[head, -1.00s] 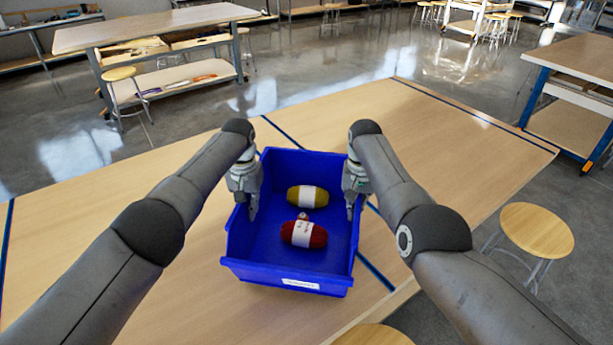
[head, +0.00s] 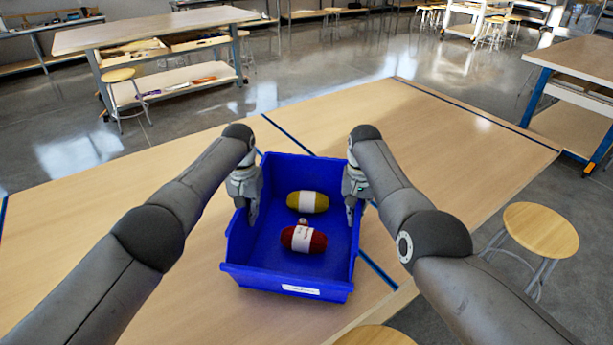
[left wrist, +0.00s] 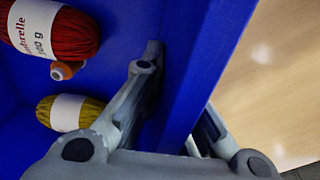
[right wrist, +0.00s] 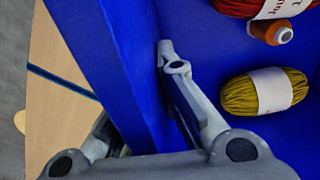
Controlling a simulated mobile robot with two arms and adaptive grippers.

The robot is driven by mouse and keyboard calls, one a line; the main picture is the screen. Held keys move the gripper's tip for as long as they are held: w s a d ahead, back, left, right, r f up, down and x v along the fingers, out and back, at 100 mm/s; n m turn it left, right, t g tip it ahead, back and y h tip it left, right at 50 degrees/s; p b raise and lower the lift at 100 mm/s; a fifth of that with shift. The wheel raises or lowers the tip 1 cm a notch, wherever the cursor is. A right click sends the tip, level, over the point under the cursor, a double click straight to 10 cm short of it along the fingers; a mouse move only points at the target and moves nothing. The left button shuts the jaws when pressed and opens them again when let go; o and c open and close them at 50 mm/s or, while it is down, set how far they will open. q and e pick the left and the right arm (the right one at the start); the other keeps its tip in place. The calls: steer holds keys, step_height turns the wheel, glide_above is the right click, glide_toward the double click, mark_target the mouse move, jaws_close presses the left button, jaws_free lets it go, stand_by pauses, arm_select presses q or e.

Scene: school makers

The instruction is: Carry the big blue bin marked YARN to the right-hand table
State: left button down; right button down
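The big blue bin (head: 290,278) is at the middle of the near table in the head view, upright, with a small white label on its near side, too small to read. It holds a yellow yarn ball (head: 308,202), a red yarn ball (head: 303,239) and a small orange spool (left wrist: 62,70). My left gripper (head: 252,212) straddles the left wall, one finger inside and one outside, shut on it. My right gripper (head: 350,212) straddles the right wall in the same way. I cannot tell whether the bin's underside touches the table.
The near wooden table (head: 440,130) has blue lines and is clear beyond the bin. Another table (head: 580,55) stands at the far right across a floor gap. A stool (head: 540,230) stands in that gap, and another stool top (head: 375,336) is at the near edge.

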arm_select(q)
steer(key=shift+d+f+b, duration=0.15)
steer(key=shift+f+b, duration=0.2)
steer(key=shift+f, duration=0.05)
arm_select(e)
steer(key=shift+a+f, duration=0.15)
steer(key=shift+f, duration=0.25)
arm_select(q)
steer(key=c, duration=2.1)
jaws_free()
steer(key=shift+f, duration=0.1)
arm_select(e)
steer(key=c, duration=2.1)
jaws_free()
steer(key=shift+f, duration=0.15)
arm_select(q)
steer(key=o, duration=0.5)
steer(key=shift+s, duration=0.1)
steer(key=shift+c, duration=0.2)
arm_select(e)
steer(key=o, duration=0.5)
steer(key=shift+s, duration=0.1)
steer(key=shift+c, duration=0.2)
arm_select(q)
step_height(320, 180, up, 12)
steer(key=shift+r, duration=0.1)
arm_select(e)
step_height(320, 180, up, 12)
steer(key=shift+r, duration=0.1)
